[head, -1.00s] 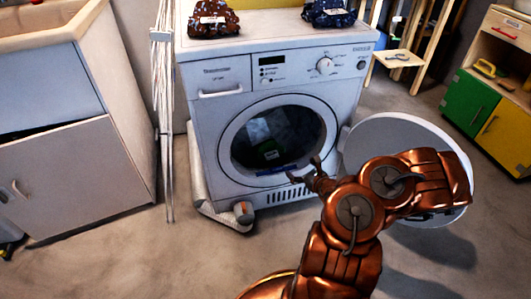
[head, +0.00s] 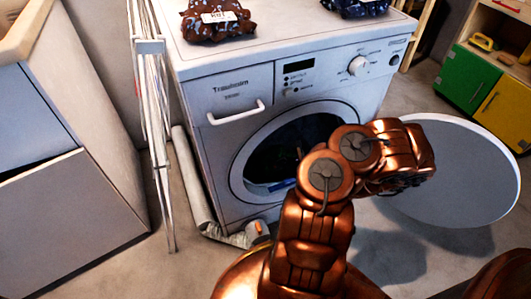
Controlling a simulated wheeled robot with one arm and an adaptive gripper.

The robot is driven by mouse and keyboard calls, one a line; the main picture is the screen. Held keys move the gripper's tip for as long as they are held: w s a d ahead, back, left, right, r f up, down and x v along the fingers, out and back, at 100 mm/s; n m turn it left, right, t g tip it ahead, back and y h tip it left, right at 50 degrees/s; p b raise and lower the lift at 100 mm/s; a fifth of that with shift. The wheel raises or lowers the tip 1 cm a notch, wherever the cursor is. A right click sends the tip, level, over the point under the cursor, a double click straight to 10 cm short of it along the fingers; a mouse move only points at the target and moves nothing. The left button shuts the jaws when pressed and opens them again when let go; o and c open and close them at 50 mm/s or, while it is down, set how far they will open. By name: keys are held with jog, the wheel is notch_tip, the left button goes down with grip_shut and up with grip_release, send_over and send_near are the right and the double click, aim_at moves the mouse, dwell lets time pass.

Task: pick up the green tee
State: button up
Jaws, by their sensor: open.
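The white washing machine (head: 225,130) stands ahead of me with its round drum opening (head: 275,155) uncovered. The inside of the drum is dark, and I cannot make out a green tee there or anywhere else. A blue and white strip shows at the lower rim of the opening. My copper arm covers the right and lower part of the opening. My gripper is hidden behind my own arm, so I cannot see its fingers or what they touch.
A large round white panel (head: 460,175) juts out right of the opening. A brown patterned bundle (head: 215,30) and a dark blue one (head: 352,7) lie on the machine. A folded white rack (head: 155,110) and a pale cabinet (head: 75,215) stand left. Green and yellow cupboard doors (head: 465,75) are far right.

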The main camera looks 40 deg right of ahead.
aim_at(276, 151)
jog(key=shift+b+x, duration=0.75)
jog(key=shift+x, duration=0.7)
jog(key=b+x, duration=0.2)
jog(key=x, duration=0.2)
jog(key=shift+s+a+f+b, duration=0.1)
jog(key=shift+a+b, duration=0.05)
jog(key=shift+b, duration=0.2)
jog(key=shift+w, duration=0.55)
jog(key=c, duration=1.3)
